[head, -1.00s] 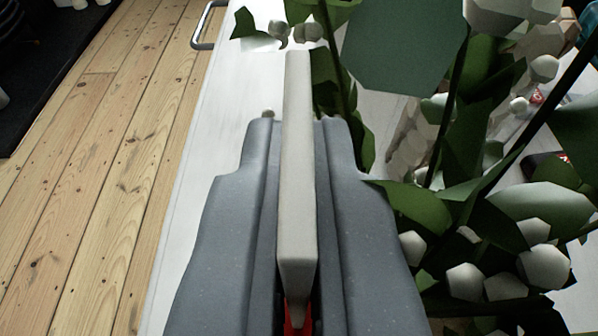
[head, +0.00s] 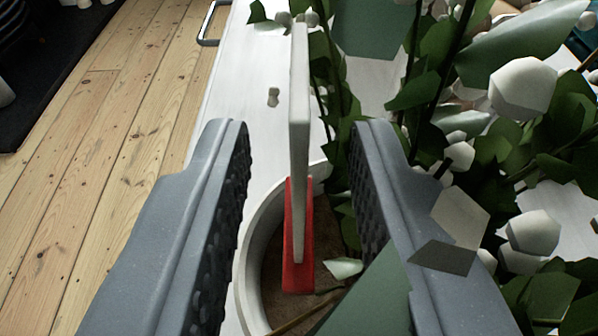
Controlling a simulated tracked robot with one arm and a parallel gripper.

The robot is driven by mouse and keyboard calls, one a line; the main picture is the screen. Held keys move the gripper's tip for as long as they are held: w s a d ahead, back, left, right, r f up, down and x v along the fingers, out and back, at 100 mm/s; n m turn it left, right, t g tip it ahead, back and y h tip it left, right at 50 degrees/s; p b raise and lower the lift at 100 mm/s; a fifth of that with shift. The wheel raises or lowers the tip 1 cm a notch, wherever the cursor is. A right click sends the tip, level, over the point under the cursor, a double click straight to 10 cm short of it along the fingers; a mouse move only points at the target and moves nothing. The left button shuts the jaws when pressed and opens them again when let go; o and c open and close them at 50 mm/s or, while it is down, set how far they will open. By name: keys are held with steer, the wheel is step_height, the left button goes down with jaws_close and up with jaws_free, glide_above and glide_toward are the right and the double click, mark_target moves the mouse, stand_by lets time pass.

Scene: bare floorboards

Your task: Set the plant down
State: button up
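The plant (head: 525,45), with green leaves and white berry-like buds, fills the right side of the head view. Its round white pot (head: 250,255) with brown soil shows at the lower middle, over the white surface. A pale flat stake (head: 300,110) with a red lower part (head: 298,275) stands up from the pot. My gripper (head: 300,128) is open, with its two grey fingers on either side of the stake and apart from it. Leaves overlap my right finger. The pot's base is hidden, so its contact with the surface cannot be seen.
A white surface (head: 240,85) lies under the plant, with a metal handle (head: 205,40) at its far left edge. Bare floorboards (head: 120,140) are clear on the left. A dark mat or object (head: 40,80) lies at the upper left.

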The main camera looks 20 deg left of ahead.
steer(key=p+v, duration=0.1)
steer(key=v, duration=0.8)
steer(key=shift+s, duration=0.1)
steer(key=w+d+r+h, duration=0.25)
steer(key=w+r, duration=0.25)
steer(key=r, duration=0.7)
steer(key=w+d+r+h, duration=0.1)
steer(key=w+d+r, duration=0.25)
steer(key=r, duration=0.85)
step_height(320, 180, up, 20)
steer(key=s+m+t+h, duration=0.1)
steer(key=s+h, duration=0.1)
steer(key=s+a+r+m, duration=0.1)
steer(key=s+a+r, duration=0.2)
steer(key=s+r, duration=0.7)
steer(key=s+a+r+m, duration=0.1)
steer(key=s+a+r, duration=0.2)
steer(key=s+r, duration=0.7)
step_height(320, 180, up, 5)
steer(key=shift+s+a+f+m+t+y, duration=0.2)
steer(key=shift+a+m+t+y, duration=0.1)
steer(key=shift+y, duration=0.15)
